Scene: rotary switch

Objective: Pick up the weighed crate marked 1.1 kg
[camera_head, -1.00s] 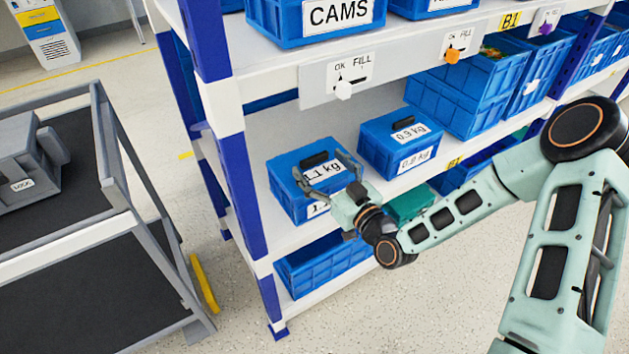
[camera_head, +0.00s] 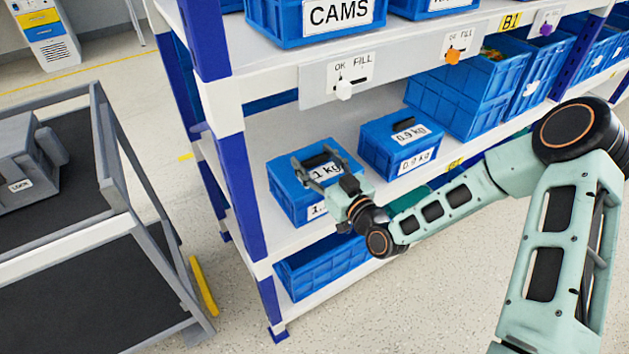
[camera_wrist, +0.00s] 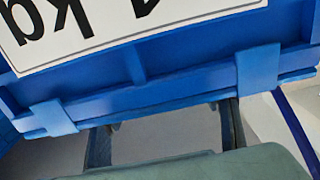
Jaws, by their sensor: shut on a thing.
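The blue crate marked 1.1 kg (camera_head: 285,190) sits on the middle shelf near the left post. It has a white label on its lid and another on its front, partly hidden by my gripper. My gripper (camera_head: 318,165) reaches in from the right over the crate's lid, its fingers at the dark handle area, and is shut on the crate. In the wrist view the crate (camera_wrist: 150,95) fills the top with part of its kg label, and my fingers (camera_wrist: 165,130) show below its edge. The exact contact is hidden.
A blue crate marked 0.9 kg (camera_head: 375,148) stands close on the right. The upper shelf edge with slider plates (camera_head: 340,79) is above, a blue post (camera_head: 243,190) left. A lower blue bin (camera_head: 320,268) sits below. A grey cart (camera_head: 110,250) stands at left.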

